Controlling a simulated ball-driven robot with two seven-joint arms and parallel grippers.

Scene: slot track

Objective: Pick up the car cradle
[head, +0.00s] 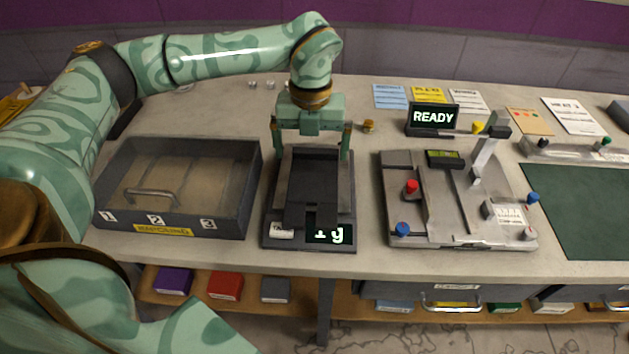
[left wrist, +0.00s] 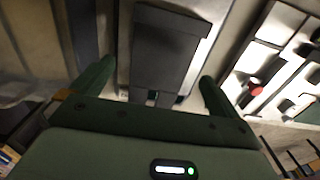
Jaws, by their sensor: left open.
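The car cradle (head: 314,180), a black blocky piece, sits on the flat scale (head: 345,215) in the middle of the bench. The scale's lit display is partly covered by the cradle's front end. My left gripper (head: 312,152) points down over the cradle's far end. It is open, with one finger on each side of the cradle. In the left wrist view the cradle (left wrist: 170,50) lies between the two green fingers, with a gap on both sides. My right gripper is not in view.
A clear-lidded box (head: 180,190) with numbered sections stands left of the scale. Right of it is a grey fixture (head: 455,225) with coloured knobs and a READY display (head: 433,118). A small brass piece (head: 368,126) lies behind the scale. A green mat (head: 585,205) lies far right.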

